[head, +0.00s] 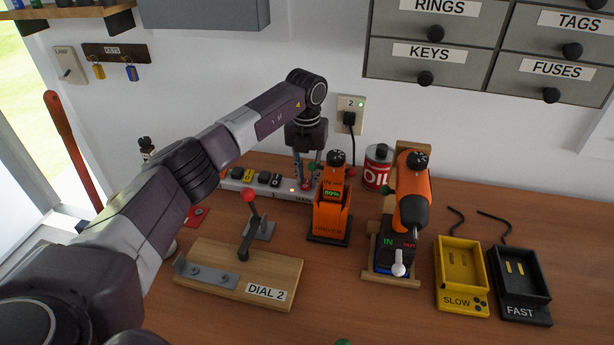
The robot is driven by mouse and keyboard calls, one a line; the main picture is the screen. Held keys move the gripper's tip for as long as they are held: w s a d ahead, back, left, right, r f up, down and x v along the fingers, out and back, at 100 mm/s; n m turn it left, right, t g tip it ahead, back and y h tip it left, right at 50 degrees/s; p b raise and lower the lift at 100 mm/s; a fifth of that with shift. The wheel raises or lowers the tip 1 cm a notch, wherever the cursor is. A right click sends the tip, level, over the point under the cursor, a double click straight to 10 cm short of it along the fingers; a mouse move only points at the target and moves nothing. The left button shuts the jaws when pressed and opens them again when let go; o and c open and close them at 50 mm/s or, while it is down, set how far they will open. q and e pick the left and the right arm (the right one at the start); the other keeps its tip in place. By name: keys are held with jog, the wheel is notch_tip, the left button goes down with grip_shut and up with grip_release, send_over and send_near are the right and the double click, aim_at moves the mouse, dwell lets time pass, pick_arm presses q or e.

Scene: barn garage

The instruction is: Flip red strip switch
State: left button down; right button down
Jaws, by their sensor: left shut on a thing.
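A white power strip (256,189) lies on the bench against the wall, with dark plugs in it and a small lit orange lamp near its right end. The red strip switch (306,186) is at that right end, above a partly hidden label. My left gripper (304,181) points down over this end, its fingers shut at the red switch. The fingers hide part of the switch, so I cannot tell which way it is tipped. My right gripper is not in view.
An orange drill (412,190) stands in a wooden holder. The DIAL 2 lever board (237,275) is in front. Yellow SLOW (460,272) and black FAST trays (518,285) sit right.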

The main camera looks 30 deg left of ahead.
pick_arm(q)
jog(key=shift+w+r+g, duration=0.1)
jog(key=shift+w+g, duration=0.1)
jog(key=shift+g, duration=0.3)
jog(key=c, duration=1.8)
grip_release()
notch_tip(320, 180, up, 12)
jog(key=shift+w+a, duration=0.15)
jog(key=shift+w, duration=0.05)
